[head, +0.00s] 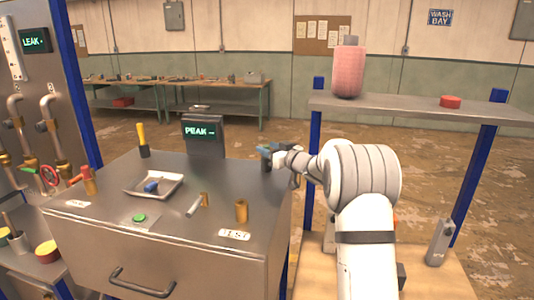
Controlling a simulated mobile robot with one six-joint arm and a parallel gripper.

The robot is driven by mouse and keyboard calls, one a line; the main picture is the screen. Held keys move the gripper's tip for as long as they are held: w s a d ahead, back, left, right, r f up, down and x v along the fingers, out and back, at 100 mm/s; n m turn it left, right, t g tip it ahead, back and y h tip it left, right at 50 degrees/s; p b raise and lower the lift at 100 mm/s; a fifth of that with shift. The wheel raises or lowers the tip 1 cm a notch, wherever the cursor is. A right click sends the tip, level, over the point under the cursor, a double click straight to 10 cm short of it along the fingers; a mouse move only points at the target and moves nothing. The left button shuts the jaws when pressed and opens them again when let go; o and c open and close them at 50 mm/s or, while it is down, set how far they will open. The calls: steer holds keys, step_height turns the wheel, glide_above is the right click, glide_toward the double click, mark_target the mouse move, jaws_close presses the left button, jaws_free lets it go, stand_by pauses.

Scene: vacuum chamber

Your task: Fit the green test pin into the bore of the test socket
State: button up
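The steel bench top (185,225) carries small parts. A green round piece (139,217) sits on a flat grey square plate near the front left. It is the only clearly green part on the bench; whether it is the pin's head or a button is too small to tell. An upright brass cylinder (241,210) stands by a white label (234,235) that seems to read TEST; it may be the socket, but no bore is visible. My gripper (267,153) is at the bench's back right corner, well away from both. Its fingers are too small and dark to read.
A shallow tray (154,194) holds a blue item. A silver rod (194,208) lies beside a brass stub (204,199). A PEAK display (205,135) stands at the back, left of my gripper. A shelf (415,108) with a pink cylinder (348,72) rises behind my arm.

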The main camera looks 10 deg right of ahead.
jaws_close()
stand_by(0.3)
step_height(320, 180, up, 10)
stand_by(0.5)
